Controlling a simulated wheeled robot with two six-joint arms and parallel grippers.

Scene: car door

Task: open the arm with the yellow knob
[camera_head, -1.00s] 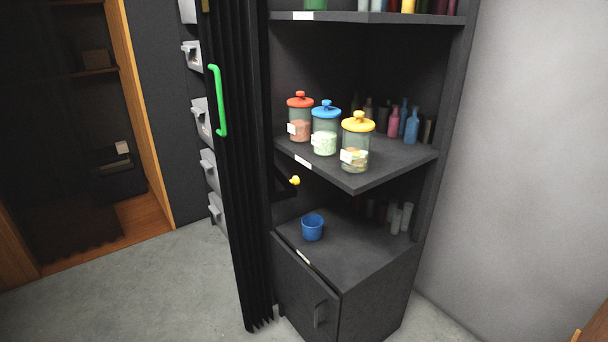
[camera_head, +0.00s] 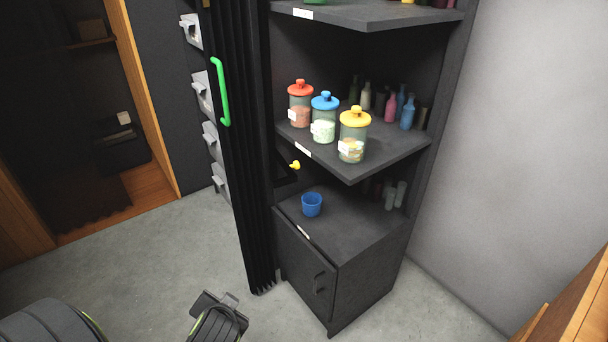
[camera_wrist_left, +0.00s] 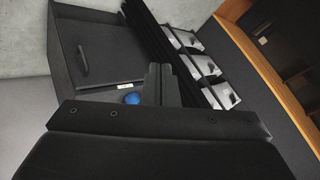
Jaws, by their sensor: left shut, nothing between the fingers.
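The yellow knob (camera_head: 295,165) is small and sits on a dark arm (camera_head: 286,178) inside the black corner cabinet, below the shelf with the jars and left of centre. The dark arm is hard to make out against the cabinet's interior. My left gripper (camera_head: 217,305) is low at the bottom of the head view, well below and left of the knob, touching nothing. In the left wrist view its fingers (camera_wrist_left: 160,75) are together and empty. The knob cannot be made out in that view. My right gripper is not in view.
A black folding curtain (camera_head: 240,180) with a green handle (camera_head: 221,92) stands left of the opening. Jars, including a yellow-lidded one (camera_head: 353,135), stand on the shelf above. A blue cup (camera_head: 312,204) stands on the surface below. The floor in front is clear.

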